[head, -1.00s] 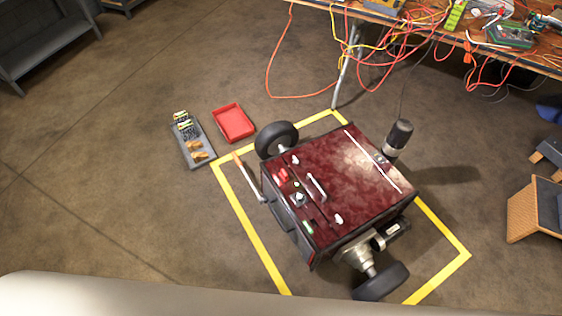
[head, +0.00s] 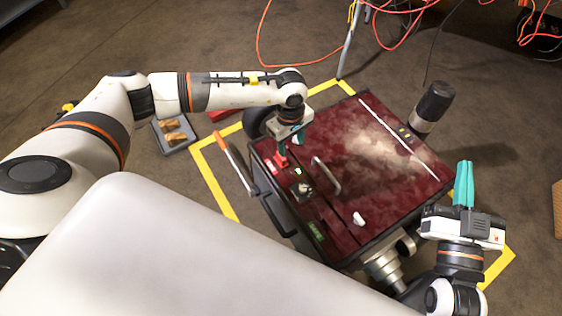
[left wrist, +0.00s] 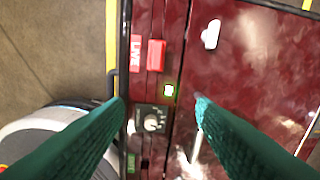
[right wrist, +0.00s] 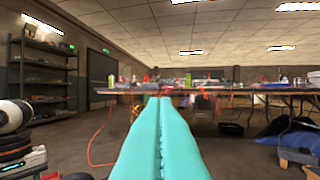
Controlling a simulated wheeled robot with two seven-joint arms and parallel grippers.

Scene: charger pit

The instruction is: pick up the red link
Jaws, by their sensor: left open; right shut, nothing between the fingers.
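The red link (left wrist: 156,55) is a small red block on the dark red top of the wheeled machine (head: 385,140), beside a red label reading LIVE (left wrist: 135,53). In the head view the link (head: 281,161) shows just below my left gripper (head: 287,140). My left gripper is open and points down at the machine's top. In the left wrist view its green fingers (left wrist: 160,100) are apart with nothing held, and the link is ahead of their tips. My right gripper (head: 463,183) is shut and empty, pointing up beside the machine's right edge.
A dial (left wrist: 151,122) and a small lit green indicator (left wrist: 169,90) sit near the link. A grey tray (head: 176,147) lies on the floor at left. Cables hang from a table behind.

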